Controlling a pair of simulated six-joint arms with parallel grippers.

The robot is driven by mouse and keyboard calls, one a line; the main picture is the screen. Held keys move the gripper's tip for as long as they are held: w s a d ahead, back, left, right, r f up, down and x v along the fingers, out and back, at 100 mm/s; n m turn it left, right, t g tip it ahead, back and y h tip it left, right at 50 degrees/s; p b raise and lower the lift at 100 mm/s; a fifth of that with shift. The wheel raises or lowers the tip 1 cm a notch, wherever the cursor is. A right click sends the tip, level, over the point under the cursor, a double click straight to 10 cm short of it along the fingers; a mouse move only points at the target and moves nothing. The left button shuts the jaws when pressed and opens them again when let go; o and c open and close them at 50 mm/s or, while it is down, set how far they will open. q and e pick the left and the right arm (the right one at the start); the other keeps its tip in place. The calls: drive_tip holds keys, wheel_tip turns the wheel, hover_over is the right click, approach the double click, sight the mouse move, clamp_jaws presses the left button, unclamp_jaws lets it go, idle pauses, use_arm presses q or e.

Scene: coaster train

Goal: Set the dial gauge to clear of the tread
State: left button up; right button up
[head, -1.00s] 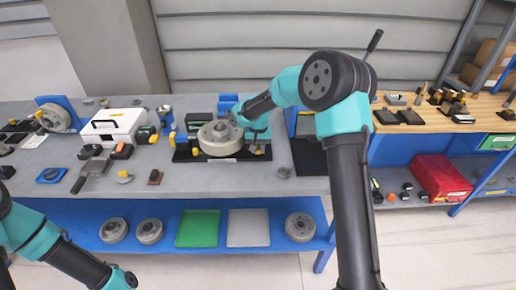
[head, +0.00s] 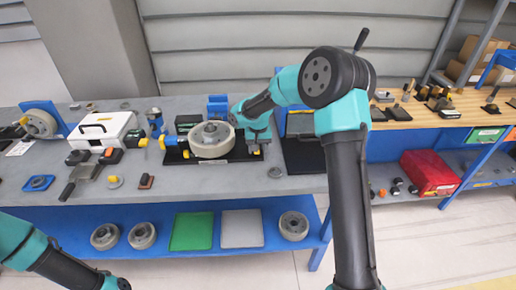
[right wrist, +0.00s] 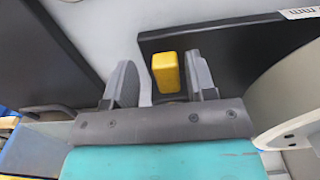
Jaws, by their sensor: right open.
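A grey wheel (head: 211,139) sits on a black base plate (head: 192,159) on the bench. It is partly seen at the right of the right wrist view (right wrist: 292,100). My right gripper (head: 257,147) is low at the plate's right end, beside the wheel. In the right wrist view its fingers (right wrist: 160,58) are apart. A yellow block (right wrist: 166,72) stands between them, closer to the right finger; I cannot tell whether they touch. In the head view the block (head: 257,152) shows just below the gripper. I cannot make out a gauge dial.
A white case (head: 103,130) and small tools lie left of the plate. Blue-and-yellow hardware (head: 170,142) stands at the wheel's left. A small grey cylinder (head: 275,172) stands in front of the plate's right end. The bench's front strip is mostly clear.

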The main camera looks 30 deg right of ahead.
wheel_tip(320, 180, up, 17)
drive_tip(key=shift+r, duration=0.2)
idle(0.6)
idle(0.3)
